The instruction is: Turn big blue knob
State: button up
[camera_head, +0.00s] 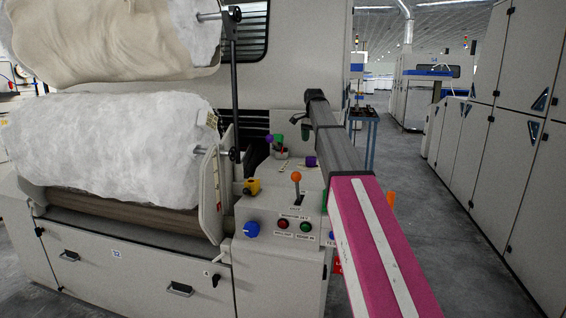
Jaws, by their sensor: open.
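The big blue knob (251,229) is round and sits on the left of the sloped grey control panel (265,215), at the front corner of the machine. My arm reaches in from the lower right, past the panel's right side. My gripper (302,124) is small and dark at the arm's far end, above and behind the panel. It is open, well apart from the blue knob, and nothing shows in it. The blue knob is in full view.
An orange-topped lever (296,177), a yellow knob (251,187), a red button (283,224) and a green button (305,227) crowd the panel. White fibre rolls (110,150) lie to the left. Grey cabinets (510,150) line the right, with open floor between.

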aim_at(251, 229)
jog(key=k, duration=1.4)
